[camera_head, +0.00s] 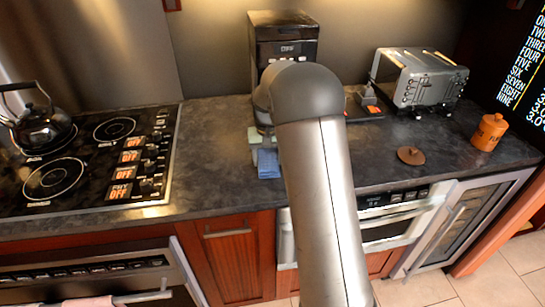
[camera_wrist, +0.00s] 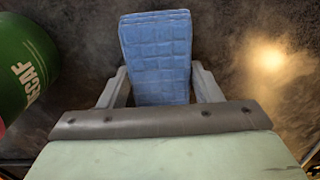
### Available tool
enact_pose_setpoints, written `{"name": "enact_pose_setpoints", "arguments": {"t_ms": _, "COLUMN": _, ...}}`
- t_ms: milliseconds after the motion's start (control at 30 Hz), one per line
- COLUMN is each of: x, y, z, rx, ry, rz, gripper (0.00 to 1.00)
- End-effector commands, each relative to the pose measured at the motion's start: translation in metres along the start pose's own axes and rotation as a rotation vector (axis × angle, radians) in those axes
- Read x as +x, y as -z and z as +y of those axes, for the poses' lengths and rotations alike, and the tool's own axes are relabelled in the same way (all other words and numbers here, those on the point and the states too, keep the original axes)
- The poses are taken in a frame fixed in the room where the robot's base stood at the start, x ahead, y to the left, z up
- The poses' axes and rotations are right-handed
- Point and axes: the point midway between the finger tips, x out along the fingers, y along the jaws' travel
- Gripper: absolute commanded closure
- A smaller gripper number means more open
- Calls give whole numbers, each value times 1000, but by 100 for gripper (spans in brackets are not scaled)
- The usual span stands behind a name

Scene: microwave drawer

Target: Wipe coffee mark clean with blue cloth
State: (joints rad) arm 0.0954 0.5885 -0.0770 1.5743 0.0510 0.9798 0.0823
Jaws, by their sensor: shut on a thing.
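The blue cloth (camera_wrist: 157,45) is a quilted, folded block held between the two grey fingers of my gripper (camera_wrist: 160,88). The gripper is shut on its near part, and the far part sticks out over the dark counter. In the head view the blue cloth (camera_head: 268,163) shows at the counter's front, just left of my arm, which hides part of the gripper. A round brown patch (camera_head: 410,156) with a small darker bump lies on the counter to the right, apart from the cloth. I cannot tell whether it is the coffee mark or a lid.
A coffee machine (camera_head: 283,38) stands behind my arm, and a toaster (camera_head: 418,78) at the back right. An orange jar (camera_head: 489,131) stands right of the brown patch. A green DECAF container (camera_wrist: 27,65) is left of the cloth. The stove (camera_head: 90,155) and kettle (camera_head: 42,125) are left.

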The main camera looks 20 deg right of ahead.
Motion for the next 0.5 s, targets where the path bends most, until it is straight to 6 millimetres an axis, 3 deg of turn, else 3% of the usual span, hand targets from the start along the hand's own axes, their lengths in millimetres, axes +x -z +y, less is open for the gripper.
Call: {"name": "enact_pose_setpoints", "arguments": {"t_ms": 500, "x": 0, "y": -3, "z": -27, "rx": -1, "ry": 1, "rz": -3, "gripper": 71}}
